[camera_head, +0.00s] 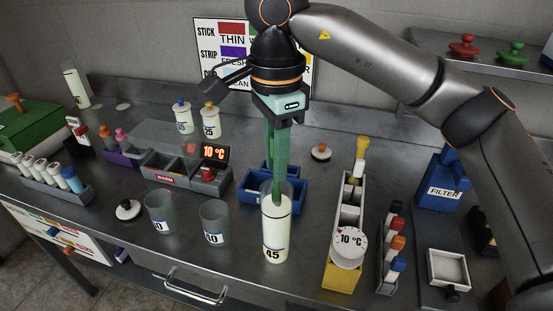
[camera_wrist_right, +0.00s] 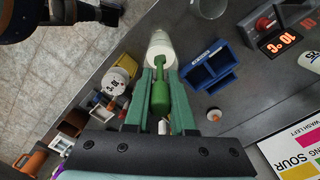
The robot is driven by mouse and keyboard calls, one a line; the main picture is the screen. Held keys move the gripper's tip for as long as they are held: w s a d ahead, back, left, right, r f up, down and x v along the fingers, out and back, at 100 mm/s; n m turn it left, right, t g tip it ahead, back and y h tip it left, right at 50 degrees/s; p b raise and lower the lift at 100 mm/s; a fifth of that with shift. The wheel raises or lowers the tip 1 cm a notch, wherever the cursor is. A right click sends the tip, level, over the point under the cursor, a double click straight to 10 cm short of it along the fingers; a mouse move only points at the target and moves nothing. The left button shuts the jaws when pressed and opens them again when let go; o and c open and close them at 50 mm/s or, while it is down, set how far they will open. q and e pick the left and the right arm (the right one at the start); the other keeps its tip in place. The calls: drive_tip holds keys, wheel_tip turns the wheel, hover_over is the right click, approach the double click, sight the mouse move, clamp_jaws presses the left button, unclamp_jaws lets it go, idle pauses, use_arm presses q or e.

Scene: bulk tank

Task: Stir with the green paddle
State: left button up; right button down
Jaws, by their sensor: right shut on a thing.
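The green paddle (camera_wrist_right: 160,97) is between the two teal fingers of my right gripper (camera_head: 278,190), which is shut on it. In the wrist view, my right gripper's fingers (camera_wrist_right: 161,80) flank its green handle. The paddle points down into a tall clear cylinder (camera_head: 276,228) of white liquid marked 45. The cylinder stands upright on the steel counter, and its top also shows in the wrist view (camera_wrist_right: 161,42). The paddle's lower end is hidden by the cylinder and the liquid. My left gripper is not in view.
Two empty clear beakers (camera_head: 215,224) stand left of the cylinder. A blue divided tray (camera_head: 255,200) sits close behind it. A blue filter box (camera_head: 440,182) is farther right. Tube racks (camera_head: 55,182) line the left side.

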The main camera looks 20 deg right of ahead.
drive_tip(key=shift+r+p, duration=1.35)
drive_tip(key=shift+r, duration=0.55)
wheel_tip(320, 180, up, 5)
drive_tip(key=p, duration=0.4)
drive_tip(key=shift+f, duration=0.1)
